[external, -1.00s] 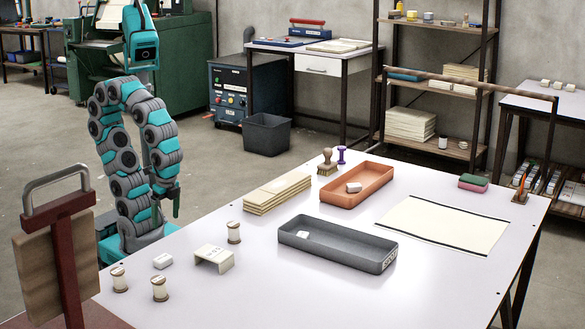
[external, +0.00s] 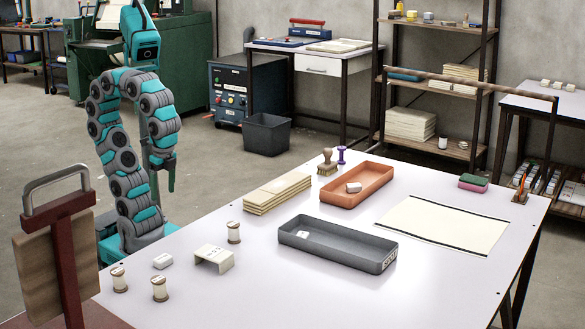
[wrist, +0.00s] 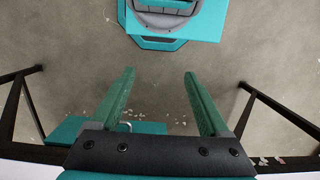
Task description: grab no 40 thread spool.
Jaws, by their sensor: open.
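Three thread spools stand upright on the white table: one (external: 119,279) at the left, one (external: 160,288) at the near left, and one (external: 234,232) farther back. Their labels are too small to read, so I cannot tell which is no 40. My gripper (external: 163,177) hangs beyond the table's left edge, behind the spools and apart from them. In the wrist view my gripper (wrist: 159,100) is open and empty, its two green fingers over bare floor. No spool shows in the wrist view.
A small white block (external: 163,261) and a cream bracket-like stand (external: 214,258) sit among the spools. A grey tray (external: 338,249), a terracotta tray (external: 357,190) and stacked boards (external: 277,192) lie farther right. A wooden board on a red stand (external: 50,255) rises at the near left.

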